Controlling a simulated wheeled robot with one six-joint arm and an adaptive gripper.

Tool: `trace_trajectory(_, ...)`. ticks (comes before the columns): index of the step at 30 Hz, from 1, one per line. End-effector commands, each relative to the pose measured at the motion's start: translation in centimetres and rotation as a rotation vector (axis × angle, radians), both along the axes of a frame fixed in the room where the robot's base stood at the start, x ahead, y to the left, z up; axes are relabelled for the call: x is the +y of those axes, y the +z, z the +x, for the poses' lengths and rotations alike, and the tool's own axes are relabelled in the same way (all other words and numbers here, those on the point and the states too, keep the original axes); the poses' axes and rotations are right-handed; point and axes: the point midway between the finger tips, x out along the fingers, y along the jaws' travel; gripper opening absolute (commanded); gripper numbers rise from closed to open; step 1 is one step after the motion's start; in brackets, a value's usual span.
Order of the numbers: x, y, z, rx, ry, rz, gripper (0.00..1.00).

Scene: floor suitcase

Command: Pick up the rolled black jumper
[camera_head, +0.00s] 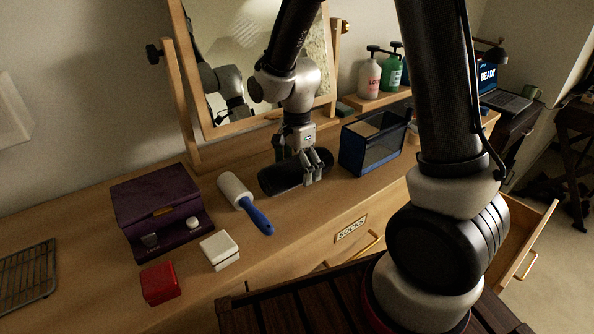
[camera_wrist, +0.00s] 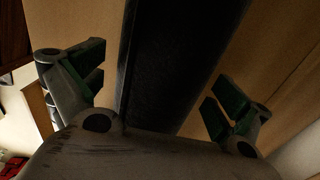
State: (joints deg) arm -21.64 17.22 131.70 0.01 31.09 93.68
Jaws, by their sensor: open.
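The rolled black jumper (camera_head: 281,177) lies on the wooden dresser top, below the mirror. It is a dark cylinder lying on its side. My gripper (camera_head: 310,173) is over the jumper, pointing down, with its fingers at the roll's right part. In the wrist view the jumper (camera_wrist: 178,65) runs between the two spread fingers of my gripper (camera_wrist: 150,95), with a gap visible on each side. The fingers are open and do not visibly press on it. Part of the roll is hidden behind the fingers in the head view.
A blue-edged clear box (camera_head: 372,146) stands close right of the jumper. A lint roller (camera_head: 246,203) lies to its left, near a purple box (camera_head: 158,207), a white box (camera_head: 219,250) and a red box (camera_head: 160,283). The mirror (camera_head: 262,60) stands behind. An open drawer (camera_head: 527,240) juts out at right.

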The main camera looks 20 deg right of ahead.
Motion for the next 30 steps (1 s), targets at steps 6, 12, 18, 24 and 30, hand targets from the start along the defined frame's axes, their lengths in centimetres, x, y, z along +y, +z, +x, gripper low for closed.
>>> trace_trajectory(6, 0.0, -0.1, 0.0, -0.001, 0.001, 0.0, 1.0)
trace_trajectory(12, 0.0, -0.1, 0.0, 0.0, 0.001, 0.0, 0.65)
trace_trajectory(18, 0.0, -0.1, 0.0, -0.001, 0.001, 0.0, 0.4)
trace_trajectory(24, 0.0, 0.2, 0.0, -0.002, 0.001, 0.001, 0.4)
trace_trajectory(30, 0.1, 3.3, 0.1, -0.007, 0.001, 0.002, 0.4)
